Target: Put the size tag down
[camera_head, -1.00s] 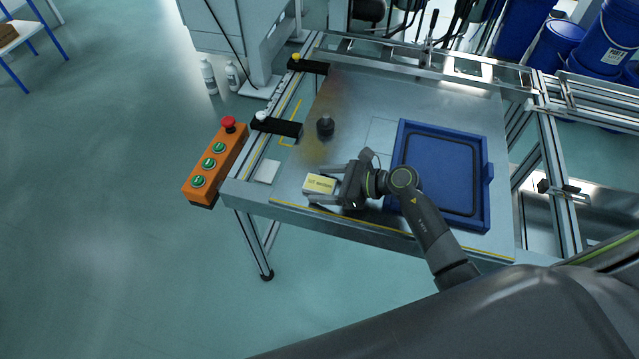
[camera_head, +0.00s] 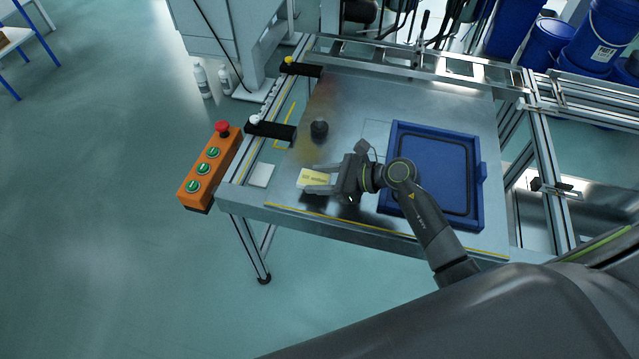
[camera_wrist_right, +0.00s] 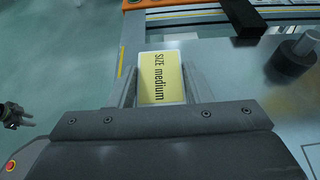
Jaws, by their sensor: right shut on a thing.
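The size tag (camera_head: 313,178) is a small pale yellow block near the front left of the metal table. In the right wrist view the tag (camera_wrist_right: 162,78) reads "SIZE medium". My right gripper (camera_head: 317,181) is shut on it, with one finger along each side. The tag's face is up; whether its underside touches the table I cannot tell. A small dark gripper, which looks like my left one (camera_wrist_right: 14,116), shows at the left edge of the right wrist view, away from the tag. Its jaws are too small to judge.
A blue tray (camera_head: 435,170) lies right of the right gripper. A dark knob (camera_head: 319,129) stands behind the tag. A white square (camera_head: 262,174) lies to its left. An orange button box (camera_head: 209,168) is at the table's left edge. Bare metal surrounds the tag.

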